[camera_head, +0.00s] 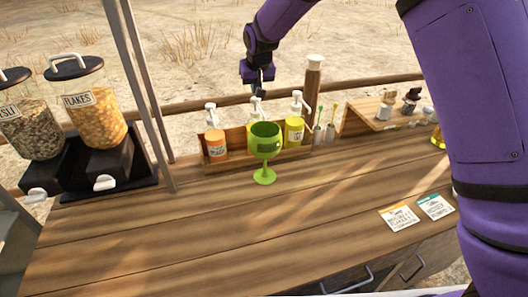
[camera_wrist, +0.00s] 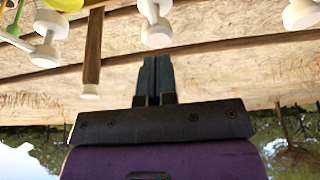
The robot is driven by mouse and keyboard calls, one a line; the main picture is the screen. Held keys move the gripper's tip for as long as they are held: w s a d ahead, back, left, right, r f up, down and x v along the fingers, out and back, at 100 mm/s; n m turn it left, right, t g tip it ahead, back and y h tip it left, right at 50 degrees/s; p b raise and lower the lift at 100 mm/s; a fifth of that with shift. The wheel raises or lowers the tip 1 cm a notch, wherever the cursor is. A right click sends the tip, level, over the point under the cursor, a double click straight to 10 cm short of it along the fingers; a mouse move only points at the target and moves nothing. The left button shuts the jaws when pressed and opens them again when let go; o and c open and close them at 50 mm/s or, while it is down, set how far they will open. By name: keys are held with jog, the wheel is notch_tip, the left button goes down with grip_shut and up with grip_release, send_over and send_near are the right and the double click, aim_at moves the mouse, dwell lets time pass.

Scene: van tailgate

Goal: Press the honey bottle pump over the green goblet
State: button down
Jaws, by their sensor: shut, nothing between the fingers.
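The green goblet (camera_head: 265,140) stands upright on the wooden counter, in front of the middle of three white-pumped bottles. The left bottle (camera_head: 215,145) is orange, and the right bottle (camera_head: 294,130) is yellow. The goblet mostly hides the middle bottle, whose white pump (camera_head: 256,105) shows above the rim. I cannot read which label says honey. My gripper (camera_head: 262,90) is shut and empty, pointing down just above the middle pump. In the wrist view my gripper (camera_wrist: 155,65) has its closed fingertips close to a white pump head (camera_wrist: 155,30); contact cannot be told.
The bottles stand in a low wooden rack (camera_head: 238,138). A tall wooden post or mill (camera_head: 313,85) and small holders with brushes (camera_head: 325,130) stand to the right. Cereal dispensers (camera_head: 95,105) are at left. Two cards (camera_head: 399,217) lie front right. The front counter is clear.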

aim_at(256, 99)
jog(key=shift+f, duration=0.2)
jog(key=shift+f, duration=1.35)
jog(key=shift+r, duration=1.5)
notch_tip(256, 99, up, 6)
dwell(0.6)
